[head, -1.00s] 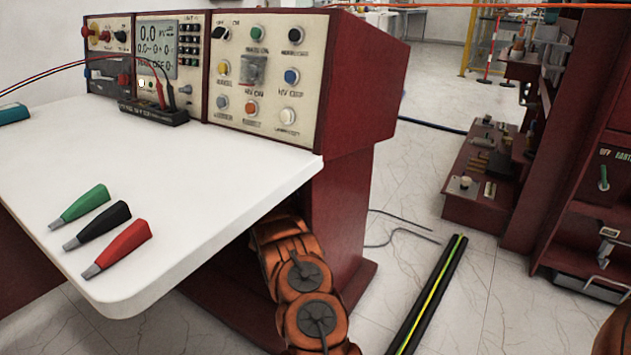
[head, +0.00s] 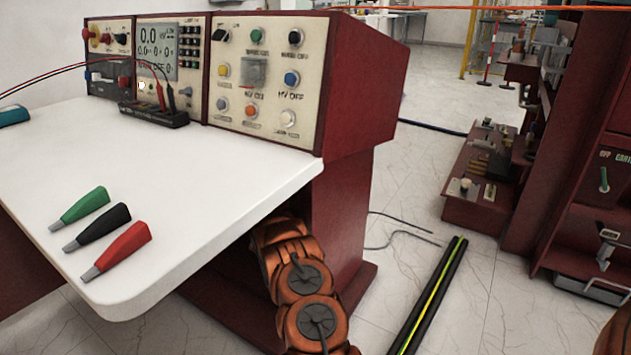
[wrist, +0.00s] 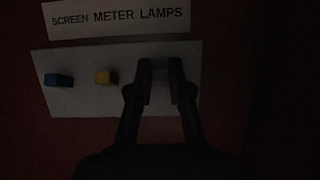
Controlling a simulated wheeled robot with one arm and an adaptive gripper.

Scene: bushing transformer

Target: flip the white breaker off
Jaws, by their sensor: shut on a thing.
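In the dark wrist view a pale switch plate (wrist: 82,98) carries a blue breaker (wrist: 58,80) at left and a yellow breaker (wrist: 105,77) right of it. My gripper (wrist: 160,68) is over the right part of the plate, its two dark fingers close together around a small thing in the right-hand switch's place. That thing is mostly hidden by the fingers and too dim to show its colour or tilt; its place fits the white breaker. The gripper does not show in the head view.
A label (wrist: 120,17) reading SCREEN METER LAMPS is above the plate. In the head view, a white tabletop (head: 200,165) holds green, black and red clips. A red control console (head: 360,80) stands behind it, and a black-and-yellow floor strip (head: 430,295) lies at right.

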